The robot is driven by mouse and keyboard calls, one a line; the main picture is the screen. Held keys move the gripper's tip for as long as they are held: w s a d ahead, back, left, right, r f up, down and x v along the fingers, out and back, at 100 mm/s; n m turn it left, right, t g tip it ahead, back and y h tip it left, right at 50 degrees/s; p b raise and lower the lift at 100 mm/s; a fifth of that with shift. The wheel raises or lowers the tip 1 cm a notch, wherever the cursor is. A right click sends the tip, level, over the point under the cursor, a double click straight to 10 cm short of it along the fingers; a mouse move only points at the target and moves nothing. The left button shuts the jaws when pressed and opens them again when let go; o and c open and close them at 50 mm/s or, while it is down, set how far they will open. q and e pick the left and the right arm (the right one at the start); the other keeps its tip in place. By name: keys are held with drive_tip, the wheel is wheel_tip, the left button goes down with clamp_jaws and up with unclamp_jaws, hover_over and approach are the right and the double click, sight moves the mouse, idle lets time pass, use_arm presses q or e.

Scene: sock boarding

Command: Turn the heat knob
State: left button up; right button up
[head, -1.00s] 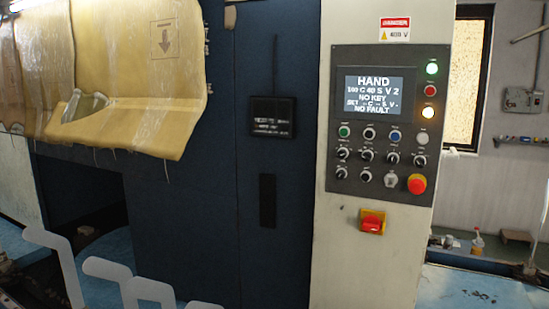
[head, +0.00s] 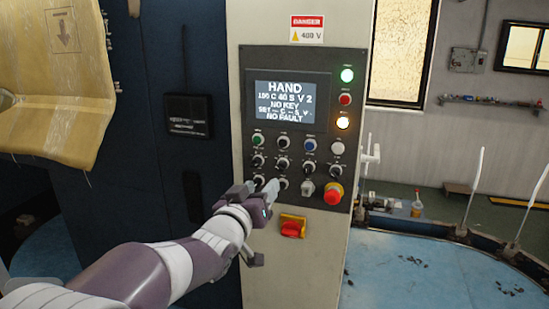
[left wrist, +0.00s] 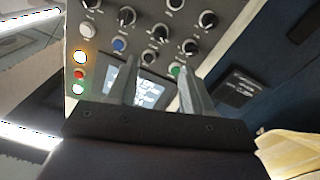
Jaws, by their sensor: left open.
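The control panel (head: 320,80) on the pale cabinet carries two rows of small black knobs with white marks, below a row of coloured buttons. I cannot read the labels, so I cannot tell which is the heat knob. The lower row has a knob (head: 283,183) near my fingers. In the left wrist view the panel is upside down, with the lower-left knob (left wrist: 210,18) and an upper-row knob (left wrist: 160,33) visible. My left gripper (head: 262,187) is open in front of the lower left knobs, its fingers apart and empty; it also shows in the left wrist view (left wrist: 168,80). My right gripper is out of view.
A red mushroom button (head: 333,193) sits at the panel's lower right, beside a key switch (head: 307,187). A red switch on a yellow plate (head: 292,226) lies below. The screen (head: 288,102) reads HAND and NO FAULT. Yellow sheeting (head: 50,80) hangs at left.

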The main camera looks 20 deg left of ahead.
sight(278, 168)
use_arm(q)
drive_tip(key=w+p, duration=0.1)
drive_tip(key=w, duration=0.2)
drive_tip(key=w+p, duration=0.2)
drive_tip(key=w, duration=0.2)
drive_tip(key=w+d+p, duration=0.1)
drive_tip(key=w, duration=0.2)
drive_tip(key=shift+w+f, duration=0.25)
drive_tip(key=shift+w, duration=0.15)
drive_tip(key=shift+s+r, duration=0.15)
drive_tip(key=shift+s, duration=0.1)
drive_tip(key=shift+w+d, duration=0.1)
drive_tip(key=shift+w, duration=0.05)
drive_tip(key=c, duration=0.3)
drive_tip(key=shift+w, duration=0.1)
clamp_jaws()
drive_tip(key=shift+f, duration=0.2)
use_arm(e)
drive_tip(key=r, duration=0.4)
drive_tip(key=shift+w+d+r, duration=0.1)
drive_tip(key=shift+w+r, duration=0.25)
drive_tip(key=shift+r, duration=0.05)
